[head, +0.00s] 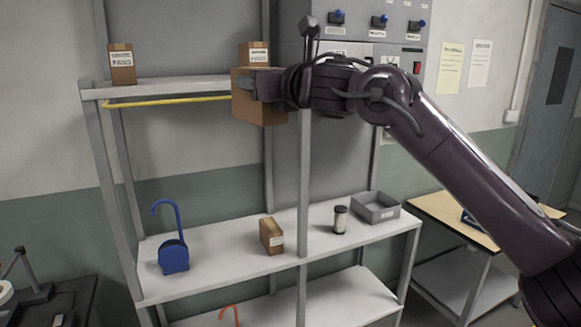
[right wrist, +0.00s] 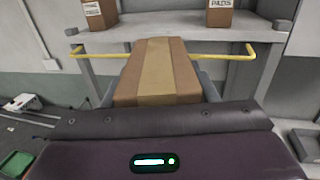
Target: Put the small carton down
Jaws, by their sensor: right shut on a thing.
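A brown small carton (head: 258,108) is held in my right gripper (head: 268,86) in front of the upper shelf's edge. It looks level and covers part of that edge. In the right wrist view the carton (right wrist: 158,65) shows its taped top, and my right gripper (right wrist: 160,90) has a finger at each side of it, closed on it. Whether the carton touches the shelf is hidden. My left gripper is in neither view.
The upper shelf (head: 180,91) has a yellow bar (head: 170,101) along its front and bears a left carton (head: 122,65) and a right carton (head: 253,53), with room between. The lower shelf (head: 215,258) holds a blue hooked object (head: 173,256), another carton (head: 271,236), a jar (head: 340,219) and a grey bin (head: 375,208).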

